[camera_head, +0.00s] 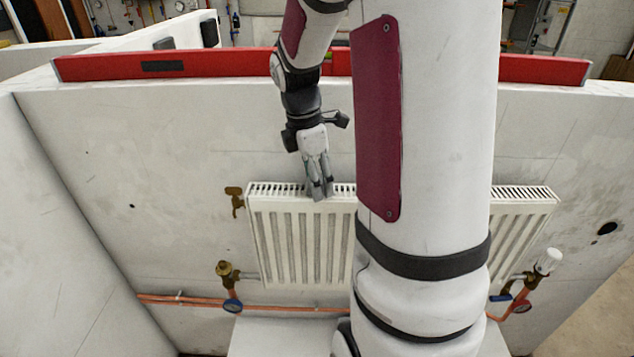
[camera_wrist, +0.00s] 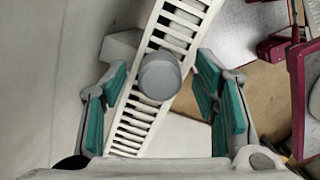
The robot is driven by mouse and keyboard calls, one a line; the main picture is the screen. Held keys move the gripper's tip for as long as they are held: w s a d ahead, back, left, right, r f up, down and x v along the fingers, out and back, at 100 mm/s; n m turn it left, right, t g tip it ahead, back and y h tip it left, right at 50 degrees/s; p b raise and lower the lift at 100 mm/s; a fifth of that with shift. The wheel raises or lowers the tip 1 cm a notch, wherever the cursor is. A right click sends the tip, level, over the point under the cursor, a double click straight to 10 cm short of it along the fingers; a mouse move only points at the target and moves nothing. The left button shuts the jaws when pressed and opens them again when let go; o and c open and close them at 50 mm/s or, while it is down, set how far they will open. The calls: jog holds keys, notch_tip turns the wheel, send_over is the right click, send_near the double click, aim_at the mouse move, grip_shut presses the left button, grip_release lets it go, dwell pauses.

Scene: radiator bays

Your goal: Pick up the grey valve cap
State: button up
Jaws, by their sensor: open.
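The grey valve cap (camera_wrist: 160,76) is a short round cylinder on the slatted top grille of the white radiator (camera_wrist: 133,121) in the wrist view. My gripper (camera_wrist: 162,68) is open, with its teal-padded fingers on either side of the cap and visible gaps between pads and cap. In the head view my gripper (camera_head: 318,188) points down at the top edge of the radiator (camera_head: 290,240). I cannot make out the cap in the head view; the fingers seem to hide it.
A long red level (camera_head: 200,64) lies along the wall's top edge behind my arm. A brass valve (camera_head: 224,270) stands left of the radiator; a valve with a white cap (camera_head: 548,260) stands right. Copper pipes (camera_head: 180,300) run low. My arm hides part of the radiator.

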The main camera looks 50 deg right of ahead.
jog(key=c, duration=0.9)
jog(key=shift+r, duration=0.15)
